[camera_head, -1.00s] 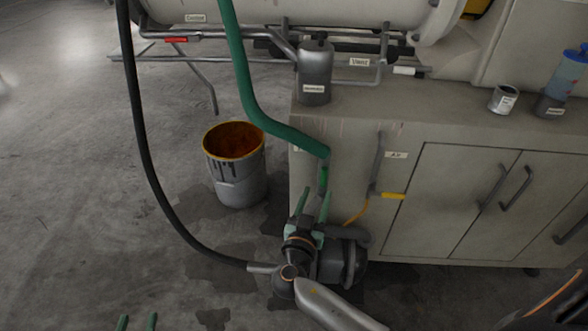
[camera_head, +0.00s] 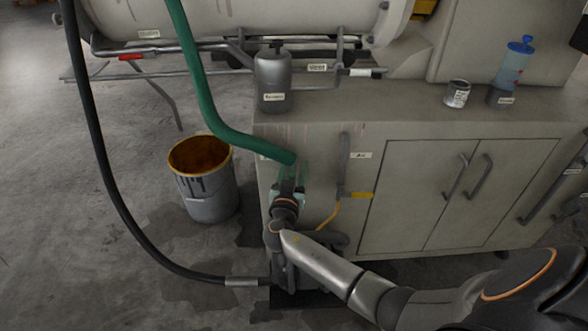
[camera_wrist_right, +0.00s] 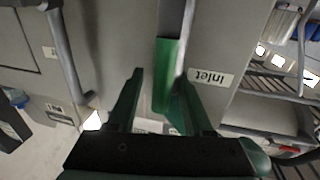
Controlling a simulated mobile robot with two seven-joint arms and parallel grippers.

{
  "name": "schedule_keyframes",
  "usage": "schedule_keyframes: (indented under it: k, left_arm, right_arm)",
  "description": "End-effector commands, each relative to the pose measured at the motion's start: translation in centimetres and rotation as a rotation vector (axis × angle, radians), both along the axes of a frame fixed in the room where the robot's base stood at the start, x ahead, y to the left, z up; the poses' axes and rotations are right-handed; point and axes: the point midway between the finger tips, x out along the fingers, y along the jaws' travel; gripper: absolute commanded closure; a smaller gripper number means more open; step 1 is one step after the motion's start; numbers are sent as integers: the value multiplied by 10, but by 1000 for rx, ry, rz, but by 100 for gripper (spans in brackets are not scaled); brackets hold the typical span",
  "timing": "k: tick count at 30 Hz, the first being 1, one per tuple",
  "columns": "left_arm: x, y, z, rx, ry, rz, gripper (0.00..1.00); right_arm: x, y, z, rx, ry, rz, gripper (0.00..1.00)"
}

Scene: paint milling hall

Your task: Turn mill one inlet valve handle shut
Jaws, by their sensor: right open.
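The inlet valve handle (camera_wrist_right: 166,75) is a grey lever with a green grip in the right wrist view, beside a plate reading "Inlet" (camera_wrist_right: 211,78). My right gripper (camera_wrist_right: 160,92) is open there. Its two green fingers point toward the cabinet face, and the green grip shows between them. I cannot tell whether either finger touches it. In the head view my right gripper (camera_head: 289,182) is at the cabinet's left front, just below the end of the thick green hose, and hides the handle. My left gripper is out of view.
A red-grip lever (camera_head: 131,57) and a white-grip lever (camera_head: 361,73) are on the pipes above. The green hose (camera_head: 205,105), a black hose (camera_head: 98,165) and a paint bucket (camera_head: 207,185) are to the left.

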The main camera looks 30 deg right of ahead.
Motion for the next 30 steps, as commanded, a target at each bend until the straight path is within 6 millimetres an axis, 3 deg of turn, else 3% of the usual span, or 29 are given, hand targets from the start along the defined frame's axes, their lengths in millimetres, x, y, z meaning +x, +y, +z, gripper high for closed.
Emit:
schedule_keyframes:
  k: [6, 19, 30]
  left_arm:
    - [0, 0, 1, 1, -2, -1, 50]
    - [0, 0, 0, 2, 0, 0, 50]
    - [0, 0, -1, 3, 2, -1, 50]
  right_arm:
    - [0, 0, 0, 0, 0, 0, 51]
    - [0, 0, 0, 0, 0, 0, 100]
    - [0, 0, 0, 1, 1, 0, 100]
